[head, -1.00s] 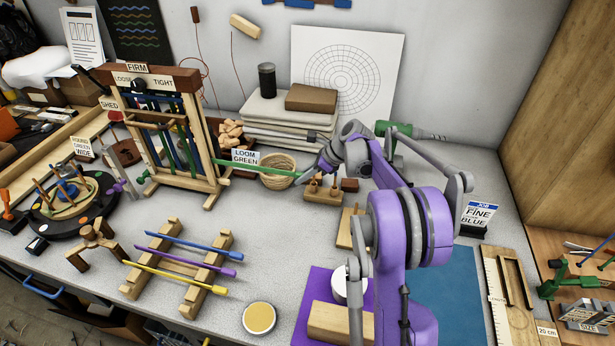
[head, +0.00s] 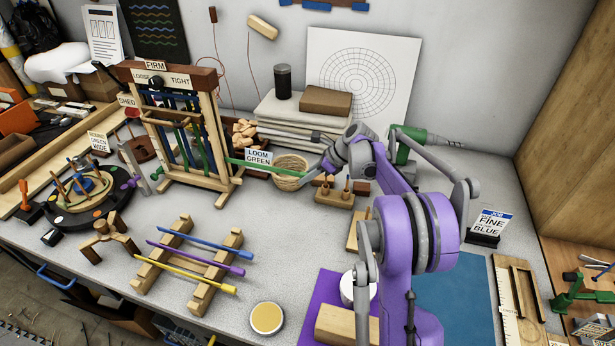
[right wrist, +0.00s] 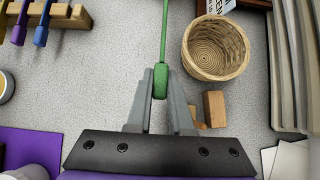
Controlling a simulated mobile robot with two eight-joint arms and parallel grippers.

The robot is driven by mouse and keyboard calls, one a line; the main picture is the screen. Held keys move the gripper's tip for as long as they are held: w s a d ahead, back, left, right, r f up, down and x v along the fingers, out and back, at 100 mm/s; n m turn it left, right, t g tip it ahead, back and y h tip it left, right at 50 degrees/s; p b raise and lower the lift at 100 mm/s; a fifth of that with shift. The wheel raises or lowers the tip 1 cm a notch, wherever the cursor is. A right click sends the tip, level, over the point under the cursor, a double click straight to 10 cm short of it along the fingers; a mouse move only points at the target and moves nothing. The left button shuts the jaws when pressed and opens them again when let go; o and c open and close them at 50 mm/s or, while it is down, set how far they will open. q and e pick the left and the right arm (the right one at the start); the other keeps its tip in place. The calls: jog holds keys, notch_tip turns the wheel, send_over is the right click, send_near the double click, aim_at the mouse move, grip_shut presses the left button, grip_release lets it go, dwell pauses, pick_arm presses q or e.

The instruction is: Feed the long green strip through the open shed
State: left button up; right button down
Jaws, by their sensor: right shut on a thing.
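The long green strip (head: 262,166) runs level from the right side of the upright wooden loom (head: 208,85) to my right gripper (head: 316,172). In the right wrist view my right gripper (right wrist: 160,88) is shut on the thick green end of the strip (right wrist: 164,35), which points straight away from it. The far end meets the loom's right post in the head view; I cannot tell how far it reaches between the blue and green upright bands, where the shed is. My left gripper is not in view.
A round basket (head: 290,174) and a "LOOM GREEN" card (head: 258,157) stand beside the strip. A rack (head: 203,295) with blue, purple and yellow strips is in front. A wooden peg block (head: 335,197) is below the gripper.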

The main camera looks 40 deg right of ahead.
aim_at(278, 170)
dwell(0.3)
jog(key=shift+w+a, duration=1.45)
jog(key=shift+w, duration=0.3)
jog(key=shift+w+a, duration=0.7)
jog(key=shift+w, duration=0.2)
jog(key=shift+w+a, duration=0.7)
jog(key=shift+w, duration=0.15)
jog(key=shift+w, duration=0.1)
